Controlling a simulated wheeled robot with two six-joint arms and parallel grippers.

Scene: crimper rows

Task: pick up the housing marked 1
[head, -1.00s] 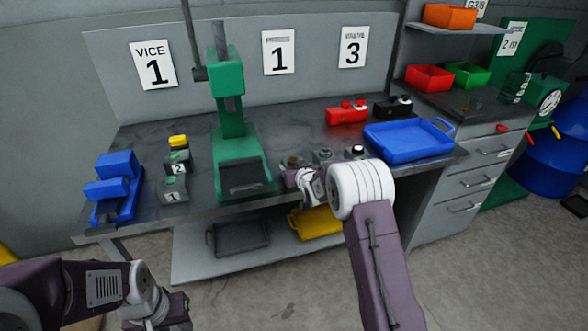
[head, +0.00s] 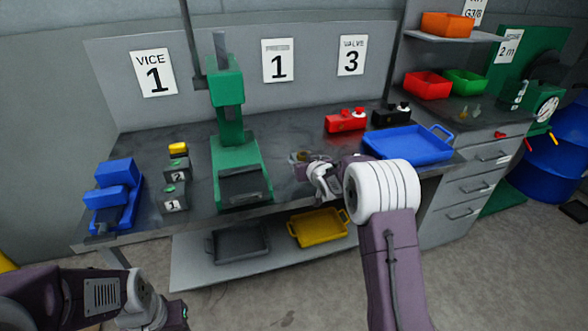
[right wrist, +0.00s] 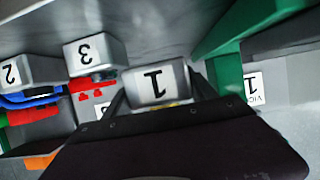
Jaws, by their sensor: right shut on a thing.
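The housing marked 1 (right wrist: 153,83) is a grey block with a white label. In the right wrist view it stands between the two fingers of my right gripper (right wrist: 155,100), which is shut on it. In the head view this gripper (head: 306,168) is at the bench front, right of the green press, and mostly hides the housing (head: 299,156). Whether the housing touches the bench I cannot tell. Housings marked 3 (right wrist: 95,52) and 2 (right wrist: 14,71) stand beside it in the wrist view. My left gripper (head: 178,314) is low at the bottom edge, partly cut off, and empty-looking.
The green press (head: 232,165) stands left of my right gripper. Blocks marked 2 (head: 178,174) and 1 (head: 173,204) and a blue vice (head: 117,196) are further left. A blue tray (head: 408,146) and red valve (head: 346,122) are to the right.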

